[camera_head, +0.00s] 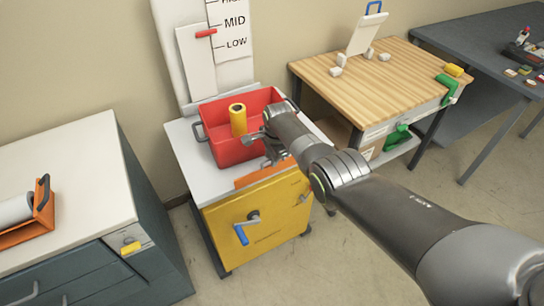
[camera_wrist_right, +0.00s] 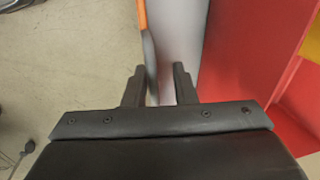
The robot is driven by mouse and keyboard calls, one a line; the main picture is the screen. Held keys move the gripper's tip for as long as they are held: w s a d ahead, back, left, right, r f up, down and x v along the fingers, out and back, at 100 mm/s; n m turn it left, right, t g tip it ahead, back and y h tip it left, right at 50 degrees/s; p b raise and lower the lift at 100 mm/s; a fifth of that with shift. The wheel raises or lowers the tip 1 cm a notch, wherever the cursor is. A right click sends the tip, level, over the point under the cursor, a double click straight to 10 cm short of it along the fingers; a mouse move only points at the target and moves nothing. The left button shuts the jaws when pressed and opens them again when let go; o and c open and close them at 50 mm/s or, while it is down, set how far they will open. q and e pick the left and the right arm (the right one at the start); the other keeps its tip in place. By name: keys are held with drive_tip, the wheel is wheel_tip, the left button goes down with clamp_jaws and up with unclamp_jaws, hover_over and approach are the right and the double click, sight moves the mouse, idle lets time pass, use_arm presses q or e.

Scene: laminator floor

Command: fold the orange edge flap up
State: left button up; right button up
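The orange edge flap (camera_head: 258,177) runs along the front edge of the grey-white cart top (camera_head: 188,150), above the yellow front panel. My right gripper (camera_head: 275,157) is over that front edge, between the flap and the red bin, and partly covers the flap's far end. In the right wrist view the right gripper (camera_wrist_right: 158,85) is open. The flap shows there as a thin orange strip (camera_wrist_right: 143,18), near the left finger and running toward the gap between the fingers. I cannot tell whether either finger touches it. My left gripper is out of view.
A red bin (camera_head: 221,150) with a yellow roll (camera_head: 238,119) stands on the cart, close behind the gripper. The yellow panel (camera_head: 265,222) has a blue-handled crank (camera_head: 242,234). A wooden table (camera_head: 420,75) stands at right, a white-topped cabinet (camera_head: 75,165) at left.

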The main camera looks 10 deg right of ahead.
drive_tip(key=shift+s+d, duration=0.15)
drive_tip(key=shift+r+p, duration=0.25)
drive_tip(key=shift+p, duration=0.1)
wheel_tip(320, 180, up, 17)
drive_tip(key=s+d+p, duration=0.1)
drive_tip(key=s, duration=0.1)
drive_tip(key=shift+s+f, duration=0.2)
drive_tip(key=shift+s, duration=0.15)
idle(0.4)
